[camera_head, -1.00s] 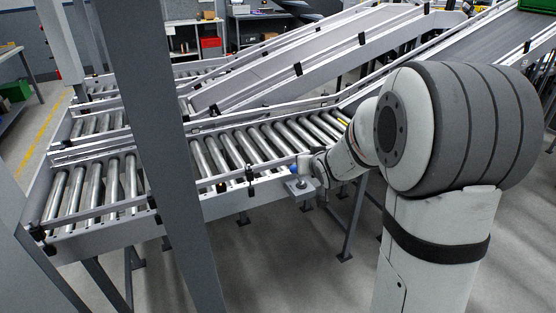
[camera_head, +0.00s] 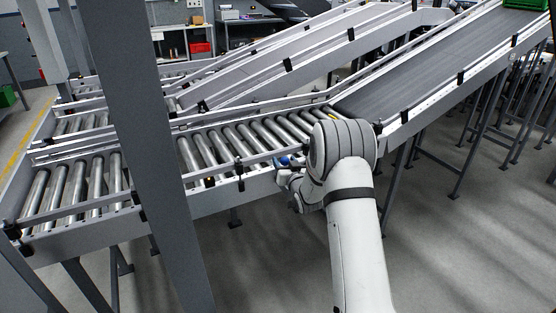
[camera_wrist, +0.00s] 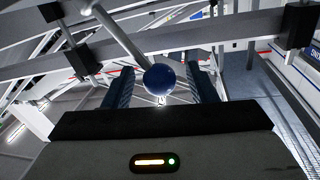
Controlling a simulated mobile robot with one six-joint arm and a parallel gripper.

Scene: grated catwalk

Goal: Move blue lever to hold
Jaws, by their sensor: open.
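The blue lever's round knob (camera_wrist: 160,80) sits between the two fingers of my gripper (camera_wrist: 161,92) in the wrist view, with a finger on each side and a gap showing. A grey rod runs up and left behind the knob. In the head view the blue knob (camera_head: 283,161) shows small at the near rail of the roller conveyor, beside my gripper (camera_head: 285,172). My gripper is open. The lever's base and any position marks are hidden or too small to read.
The roller conveyor (camera_head: 222,150) runs beside my arm, with a grey side rail (camera_head: 215,200). An inclined belt (camera_head: 430,70) rises to the right toward a green crate (camera_head: 525,4). A grey post (camera_head: 150,150) stands in front at left.

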